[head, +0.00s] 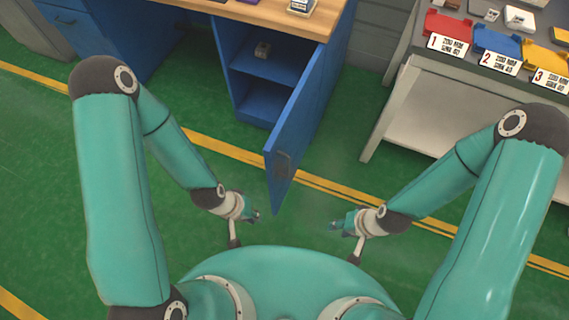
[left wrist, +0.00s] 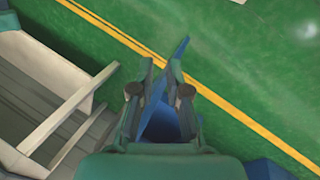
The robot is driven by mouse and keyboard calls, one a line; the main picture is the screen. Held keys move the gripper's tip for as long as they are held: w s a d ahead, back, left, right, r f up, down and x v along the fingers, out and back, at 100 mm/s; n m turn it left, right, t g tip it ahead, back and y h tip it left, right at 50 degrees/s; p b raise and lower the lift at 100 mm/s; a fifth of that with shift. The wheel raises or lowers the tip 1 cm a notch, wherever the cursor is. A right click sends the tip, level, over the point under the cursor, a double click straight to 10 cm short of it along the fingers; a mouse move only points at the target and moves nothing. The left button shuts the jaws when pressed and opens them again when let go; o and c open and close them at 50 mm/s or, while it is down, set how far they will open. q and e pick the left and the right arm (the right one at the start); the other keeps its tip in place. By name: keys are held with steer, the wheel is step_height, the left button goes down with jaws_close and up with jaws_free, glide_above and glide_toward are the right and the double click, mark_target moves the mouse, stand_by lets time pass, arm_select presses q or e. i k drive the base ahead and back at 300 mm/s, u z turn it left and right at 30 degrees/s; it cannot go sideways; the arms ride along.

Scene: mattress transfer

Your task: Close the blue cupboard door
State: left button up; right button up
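The blue cupboard door (head: 306,115) stands wide open in the head view, swung out from the cupboard towards me. A dark handle (head: 282,165) is near its free edge. The blue cupboard (head: 225,60) shows its open inside behind the door. My left gripper (head: 254,214) is just left of the door's lower free corner, apart from it in the head view. In the left wrist view its two fingers (left wrist: 158,78) are spread, with blue door surface (left wrist: 166,122) showing between and beyond them. My right gripper (head: 335,224) is right of the door, in free space; its finger opening is too small to judge.
A wooden worktop (head: 265,12) covers the cupboard. At right stands a grey-white table (head: 430,110) with red, blue and yellow numbered bins. Green floor (head: 330,160) with yellow lines is clear around the door.

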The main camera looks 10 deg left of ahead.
mark_target(286, 148)
steer(key=z, duration=0.1)
steer(key=k, duration=0.35)
steer(key=z, duration=1.15)
steer(key=i, duration=0.6)
steer(key=u, duration=0.95)
